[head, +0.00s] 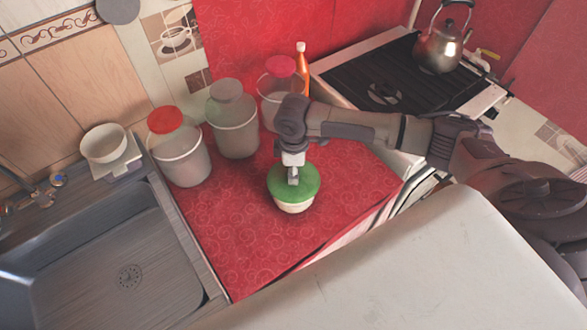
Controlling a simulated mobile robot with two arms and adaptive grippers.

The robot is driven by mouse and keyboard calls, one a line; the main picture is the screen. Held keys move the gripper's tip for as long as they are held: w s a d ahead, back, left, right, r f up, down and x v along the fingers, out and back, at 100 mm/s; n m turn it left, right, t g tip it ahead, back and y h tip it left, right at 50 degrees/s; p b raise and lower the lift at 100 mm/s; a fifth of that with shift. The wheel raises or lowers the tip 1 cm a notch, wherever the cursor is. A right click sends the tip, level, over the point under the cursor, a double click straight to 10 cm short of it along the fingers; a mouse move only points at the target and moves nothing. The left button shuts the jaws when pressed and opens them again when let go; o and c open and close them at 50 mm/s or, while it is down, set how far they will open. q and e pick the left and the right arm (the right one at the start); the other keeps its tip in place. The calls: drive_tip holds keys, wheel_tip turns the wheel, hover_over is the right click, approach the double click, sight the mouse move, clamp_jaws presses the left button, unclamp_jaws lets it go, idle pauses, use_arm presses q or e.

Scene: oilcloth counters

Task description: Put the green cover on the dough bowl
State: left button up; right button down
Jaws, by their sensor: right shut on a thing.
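The green cover (309,186) is a round disc at the top of the dough bowl (294,207), a small cream bowl on the red patterned oilcloth counter (240,245). My right gripper (293,180) points down from above and is shut on the middle of the green cover. The cover looks level and sits at the bowl's rim; whether it rests fully on the rim cannot be told. The bowl's inside is hidden under the cover. My left gripper is not in view.
A sink (110,260) lies left; a stove with a kettle (438,48) is back right. The counter's front is clear.

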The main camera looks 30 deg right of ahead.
drive_tip(key=shift+f, duration=0.3)
idle(0.5)
drive_tip(key=c, duration=0.8)
unclamp_jaws()
drive_tip(key=shift+o, duration=0.2)
drive_tip(key=shift+p, duration=0.3)
wheel_tip(320, 180, up, 6)
drive_tip(key=p, duration=0.6)
